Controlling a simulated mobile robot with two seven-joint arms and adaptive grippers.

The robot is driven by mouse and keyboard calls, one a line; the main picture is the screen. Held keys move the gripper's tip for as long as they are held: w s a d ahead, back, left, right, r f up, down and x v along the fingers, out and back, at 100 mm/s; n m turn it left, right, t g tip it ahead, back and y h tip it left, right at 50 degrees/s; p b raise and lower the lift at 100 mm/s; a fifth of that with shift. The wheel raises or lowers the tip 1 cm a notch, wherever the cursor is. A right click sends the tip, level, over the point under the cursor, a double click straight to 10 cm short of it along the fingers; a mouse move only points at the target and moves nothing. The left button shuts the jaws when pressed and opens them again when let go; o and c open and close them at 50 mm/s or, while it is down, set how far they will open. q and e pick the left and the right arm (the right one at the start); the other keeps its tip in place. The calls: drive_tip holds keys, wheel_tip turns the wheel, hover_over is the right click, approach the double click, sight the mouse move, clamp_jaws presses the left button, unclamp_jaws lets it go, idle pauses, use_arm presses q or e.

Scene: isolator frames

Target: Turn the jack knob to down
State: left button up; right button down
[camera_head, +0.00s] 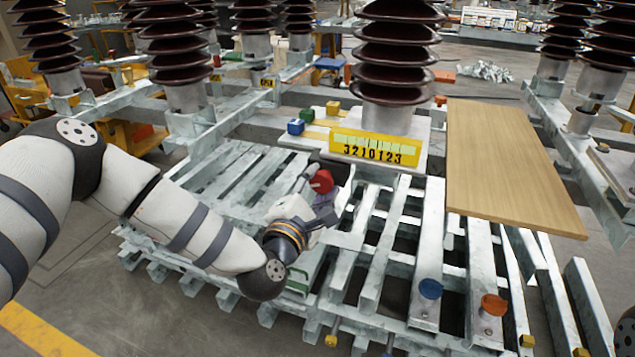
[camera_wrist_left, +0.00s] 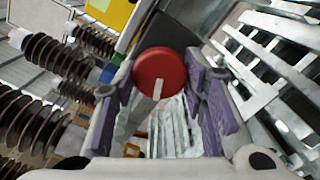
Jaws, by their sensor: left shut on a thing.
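The red round knob (camera_head: 321,181) sits at the front of the metal frame, just below and left of the yellow scale plate (camera_head: 375,148), which has the digits 3210123. In the left wrist view the red knob (camera_wrist_left: 160,72) lies between the purple finger pads, and a pale bar runs from its face toward the bottom of the picture. My left gripper (camera_head: 322,196) is at the knob and shut on it; the wrist view shows its fingers (camera_wrist_left: 162,98) on either side. The far side of the knob is hidden. My right gripper is out of view.
A wooden board (camera_head: 505,165) lies to the right on the frame. A blue knob (camera_head: 430,289) and an orange knob (camera_head: 493,305) stand at the front right. Brown ribbed insulators (camera_head: 398,45) rise behind. Slatted metal beams surround the left gripper.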

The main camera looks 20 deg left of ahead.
use_arm(q)
drive_tip(key=m, duration=0.2)
drive_tip(key=m+p, duration=0.1)
drive_tip(key=shift+r+m, duration=0.2)
drive_tip(key=shift+m, duration=0.2)
drive_tip(key=m+p, duration=0.1)
drive_tip(key=m, duration=0.2)
drive_tip(key=shift+r+m, duration=0.1)
drive_tip(key=shift+m, duration=0.2)
drive_tip(key=m+p, duration=0.1)
drive_tip(key=m, duration=0.2)
drive_tip(key=shift+m, duration=0.3)
drive_tip(key=m+p, duration=0.1)
drive_tip(key=m, duration=0.2)
drive_tip(key=shift+m, duration=0.3)
drive_tip(key=m+p, duration=0.1)
drive_tip(key=m, duration=0.3)
drive_tip(key=shift+m, duration=1.8)
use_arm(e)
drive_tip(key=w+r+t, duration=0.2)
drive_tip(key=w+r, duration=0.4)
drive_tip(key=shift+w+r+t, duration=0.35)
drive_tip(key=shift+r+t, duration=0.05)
use_arm(q)
drive_tip(key=shift+m, duration=0.3)
